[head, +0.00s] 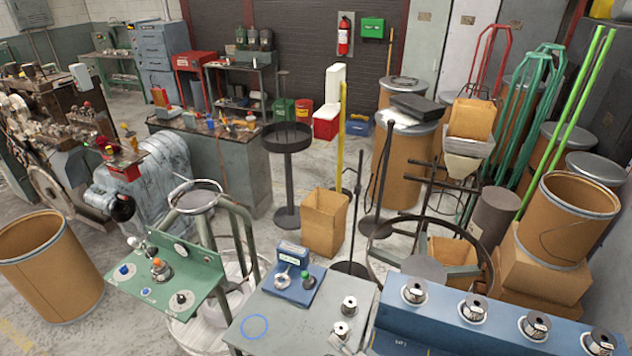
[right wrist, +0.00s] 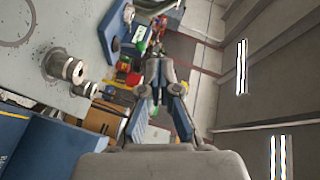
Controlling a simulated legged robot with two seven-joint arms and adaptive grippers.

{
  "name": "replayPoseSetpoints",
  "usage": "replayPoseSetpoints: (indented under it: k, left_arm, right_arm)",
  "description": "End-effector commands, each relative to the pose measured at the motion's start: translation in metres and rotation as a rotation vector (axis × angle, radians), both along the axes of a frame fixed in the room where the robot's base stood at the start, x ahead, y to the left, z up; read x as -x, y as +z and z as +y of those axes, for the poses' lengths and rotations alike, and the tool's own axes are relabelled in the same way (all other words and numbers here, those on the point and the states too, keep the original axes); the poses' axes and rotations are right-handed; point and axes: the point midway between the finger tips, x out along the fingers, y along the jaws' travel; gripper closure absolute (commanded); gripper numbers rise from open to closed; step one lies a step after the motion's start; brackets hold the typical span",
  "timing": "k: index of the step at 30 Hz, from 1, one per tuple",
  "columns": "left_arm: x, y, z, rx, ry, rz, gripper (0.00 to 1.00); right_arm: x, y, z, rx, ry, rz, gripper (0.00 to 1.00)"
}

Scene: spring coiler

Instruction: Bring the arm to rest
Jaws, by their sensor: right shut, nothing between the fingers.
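My right gripper (right wrist: 160,76) shows in the right wrist view, its dark fingers with blue sides shut and nothing held between them. It is apart from the grey table and the spools beside it in that picture. I cannot make out either gripper in the head view. The grey table (head: 262,318) stands at the bottom middle of the head view.
A blue bench (head: 448,326) with several spools stands at the right. A blue stand (head: 294,290) sits on the table. A green control panel (head: 150,268) is to the left. A brown drum (head: 50,265) and an open cardboard box (head: 325,222) stand on the floor.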

Motion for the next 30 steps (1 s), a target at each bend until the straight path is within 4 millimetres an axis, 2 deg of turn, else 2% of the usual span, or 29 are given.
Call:
replayPoseSetpoints:
  k: [3, 8, 11, 15, 21, 27, 30]
  left_arm:
    - [-0.007, 0.0, 0.0, 0.001, 0.0, -0.011, 0.12]
    - [-0.007, 0.0, 0.0, 0.001, 0.0, -0.01, 0.12]
    - [-0.002, 0.0, 0.0, 0.0, 0.0, -0.004, 0.12]
    - [0.003, 0.0, 0.001, -0.001, 0.0, 0.004, 0.12]
    - [0.004, 0.0, 0.0, -0.001, 0.0, 0.005, 0.12]
    - [0.003, 0.0, 0.0, -0.001, 0.0, 0.004, 0.12]
    - [0.002, -0.007, 0.0, -0.001, -0.001, 0.003, 0.12]
  right_arm:
    - [0.023, -0.021, -0.003, 0.162, 0.029, 0.009, 1.0]
    - [0.061, -0.053, -0.019, 0.438, 0.081, 0.04, 1.0]
    - [0.089, -0.074, -0.037, 0.628, 0.124, 0.081, 1.0]
    - [0.132, -0.099, -0.072, 0.877, 0.191, 0.169, 1.0]
    - [0.19, -0.117, -0.118, 1.126, 0.29, 0.313, 1.0]
    - [0.242, -0.122, -0.156, 1.289, 0.385, 0.461, 1.0]
    - [0.236, -0.157, -0.156, 1.293, 0.399, 0.472, 1.0]
